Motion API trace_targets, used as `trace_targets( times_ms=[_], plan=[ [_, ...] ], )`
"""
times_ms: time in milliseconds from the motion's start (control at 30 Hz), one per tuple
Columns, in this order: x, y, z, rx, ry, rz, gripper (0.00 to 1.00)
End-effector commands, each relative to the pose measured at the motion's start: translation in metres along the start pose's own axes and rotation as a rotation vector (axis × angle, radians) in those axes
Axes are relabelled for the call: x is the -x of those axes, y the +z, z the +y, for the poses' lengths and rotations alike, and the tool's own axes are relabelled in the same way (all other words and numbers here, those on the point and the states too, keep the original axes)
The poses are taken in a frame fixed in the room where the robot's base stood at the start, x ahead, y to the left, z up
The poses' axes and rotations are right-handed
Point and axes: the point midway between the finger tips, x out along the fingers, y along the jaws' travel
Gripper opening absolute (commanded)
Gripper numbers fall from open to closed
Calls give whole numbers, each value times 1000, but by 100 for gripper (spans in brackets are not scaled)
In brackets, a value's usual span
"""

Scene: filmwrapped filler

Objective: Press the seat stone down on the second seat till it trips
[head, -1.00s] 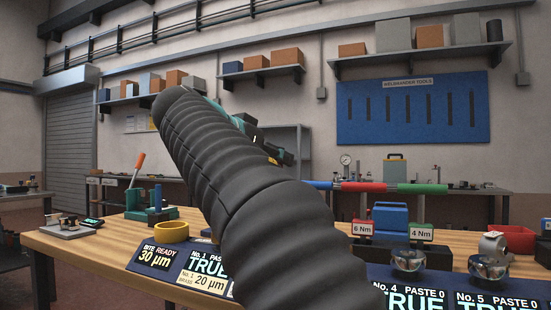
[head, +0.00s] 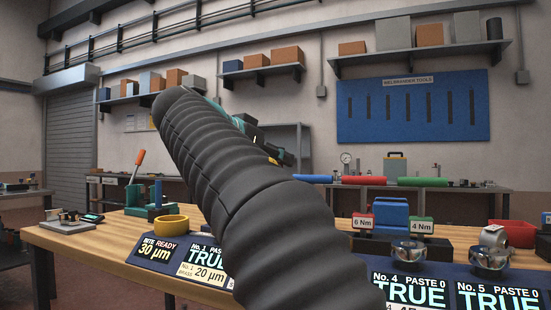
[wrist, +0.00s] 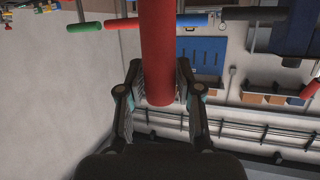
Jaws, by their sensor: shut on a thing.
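My gripper (wrist: 159,72) shows in the wrist view, its two dark fingers closed on a thick red rod (wrist: 159,50) that looks like a tool handle. The rod's far end runs out of the top of the view, so I cannot see a stone on it. In the head view my black sleeved arm covers the middle, and the fingertips and rod's contact end are hidden. Along the bench front are numbered panels: No. 1 (head: 205,262), No. 4 (head: 410,290) and No. 5 (head: 500,295). The second seat is hidden behind my arm.
Metal seat parts (head: 409,253) stand behind the right panels, with 6 Nm (head: 363,223) and 4 Nm (head: 421,226) blocks beyond. Coloured handles (head: 422,182) span behind the bench.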

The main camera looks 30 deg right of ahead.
Motion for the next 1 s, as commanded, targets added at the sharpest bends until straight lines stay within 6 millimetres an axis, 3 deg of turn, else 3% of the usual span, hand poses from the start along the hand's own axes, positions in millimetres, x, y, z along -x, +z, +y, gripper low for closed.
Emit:
trace_targets(
  times_ms=[1000],
  plan=[
    [-10,34,0,-1,0,1,0]
  ],
)
